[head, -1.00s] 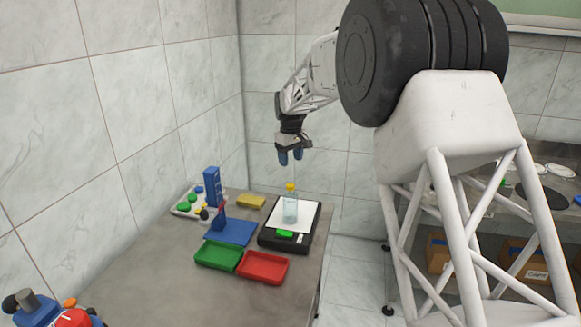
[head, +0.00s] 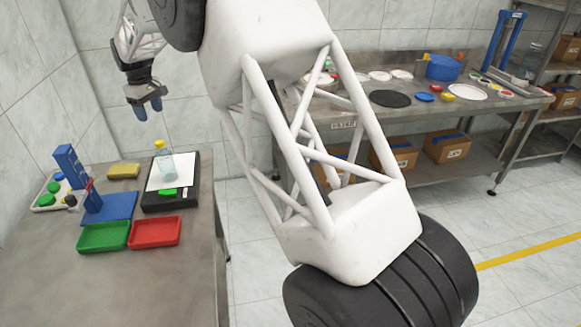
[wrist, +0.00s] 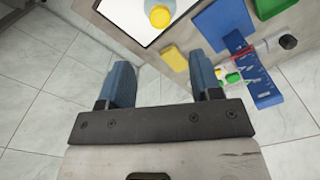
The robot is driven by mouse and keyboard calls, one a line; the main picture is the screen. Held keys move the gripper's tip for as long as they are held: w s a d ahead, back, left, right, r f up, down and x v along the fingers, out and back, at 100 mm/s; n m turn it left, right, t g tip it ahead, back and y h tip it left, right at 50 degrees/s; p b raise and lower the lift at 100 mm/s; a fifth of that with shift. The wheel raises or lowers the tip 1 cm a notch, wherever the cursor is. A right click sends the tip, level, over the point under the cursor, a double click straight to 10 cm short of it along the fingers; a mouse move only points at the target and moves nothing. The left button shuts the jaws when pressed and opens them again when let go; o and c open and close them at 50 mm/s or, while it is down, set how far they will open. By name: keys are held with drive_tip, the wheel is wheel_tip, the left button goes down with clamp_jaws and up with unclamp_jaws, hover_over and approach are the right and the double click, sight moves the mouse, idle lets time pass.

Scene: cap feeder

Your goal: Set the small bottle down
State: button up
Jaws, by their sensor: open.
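The small bottle (head: 165,163) is clear with a yellow cap. It stands upright on the white-topped black scale (head: 178,204) on the left table. In the wrist view the bottle's yellow cap (wrist: 160,16) shows from above at the top edge. My gripper (head: 148,110) hangs above and behind the bottle, apart from it. In the wrist view its blue fingers (wrist: 162,84) are spread with nothing between them but floor and the table edge.
A green tray (head: 104,250) and a red tray (head: 154,245) sit in front of the scale. A yellow block (head: 123,171), a blue stand (head: 68,163) and a tray of caps are to the left. A long bench with plates stands on the right.

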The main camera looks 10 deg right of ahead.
drive_tip(key=shift+d, duration=0.1)
drive_tip(key=s+d+r+m, duration=0.2)
drive_tip(key=s+d+r, duration=0.2)
drive_tip(key=s+d, duration=0.4)
drive_tip(key=s+d+r+m+t, duration=0.1)
drive_tip(key=s+d+r, duration=0.4)
drive_tip(key=d, duration=0.5)
drive_tip(key=s+d+r+m, duration=0.2)
drive_tip(key=s+d+r, duration=0.1)
drive_tip(key=s+d, duration=0.55)
drive_tip(key=s+d+f+m, duration=0.2)
drive_tip(key=s+d, duration=0.3)
drive_tip(key=s, duration=0.6)
drive_tip(key=s+d+f+m+t, duration=0.1)
drive_tip(key=s+d, duration=0.4)
drive_tip(key=s, duration=0.6)
drive_tip(key=s+d+f+m, duration=0.3)
drive_tip(key=s+d+f, duration=0.2)
drive_tip(key=s, duration=0.7)
drive_tip(key=shift+d+f+t, duration=0.3)
drive_tip(key=shift+d, duration=0.25)
